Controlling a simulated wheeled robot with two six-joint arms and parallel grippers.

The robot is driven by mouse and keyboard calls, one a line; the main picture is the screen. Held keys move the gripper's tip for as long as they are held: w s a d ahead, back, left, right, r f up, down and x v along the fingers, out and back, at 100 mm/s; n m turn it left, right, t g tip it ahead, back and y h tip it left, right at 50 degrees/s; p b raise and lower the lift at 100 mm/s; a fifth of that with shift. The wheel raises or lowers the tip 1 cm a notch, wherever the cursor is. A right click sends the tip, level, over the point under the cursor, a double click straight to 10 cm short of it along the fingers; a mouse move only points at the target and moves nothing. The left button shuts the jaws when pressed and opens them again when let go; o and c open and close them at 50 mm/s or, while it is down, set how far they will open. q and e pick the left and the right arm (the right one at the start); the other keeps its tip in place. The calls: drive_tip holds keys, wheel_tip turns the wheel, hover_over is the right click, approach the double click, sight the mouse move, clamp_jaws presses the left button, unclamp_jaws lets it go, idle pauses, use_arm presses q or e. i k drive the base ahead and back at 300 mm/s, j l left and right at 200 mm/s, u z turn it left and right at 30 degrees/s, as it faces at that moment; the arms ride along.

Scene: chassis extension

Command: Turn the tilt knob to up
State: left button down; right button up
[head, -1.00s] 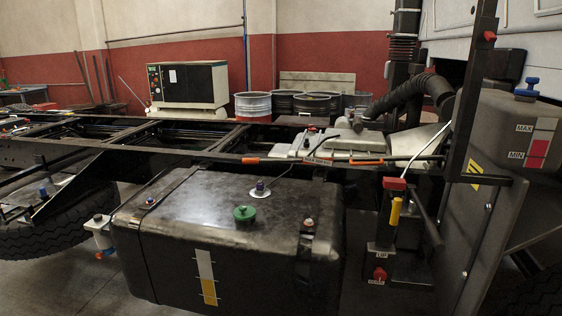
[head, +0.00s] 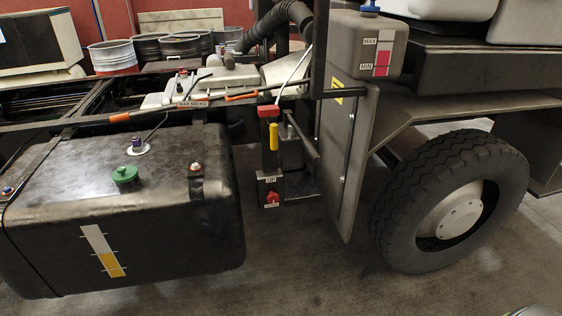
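The tilt knob (head: 272,197) is a small red knob low on a dark upright pump unit, right of the black tank. A small white label (head: 268,180) sits just above it, and another label (head: 271,206) sits just below; the lettering is too small to read surely now. Which way the knob points cannot be told at this size. Above it on the same unit are a yellow cylinder (head: 273,137) and a red block (head: 268,111). Neither gripper shows in the head view.
The black tank (head: 120,215) with a green cap (head: 124,175) stands to the left. A grey panel (head: 349,160) and a large wheel (head: 455,205) are to the right. A dark lever (head: 303,135) sticks out beside the pump. Floor (head: 310,270) in front is clear.

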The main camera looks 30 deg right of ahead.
sight(273, 198)
drive_tip(key=i+l, duration=0.15)
drive_tip(key=l, duration=0.3)
drive_tip(key=i+l, duration=0.1)
drive_tip(key=l, duration=0.35)
drive_tip(key=i+l+u, duration=0.1)
drive_tip(key=l, duration=0.35)
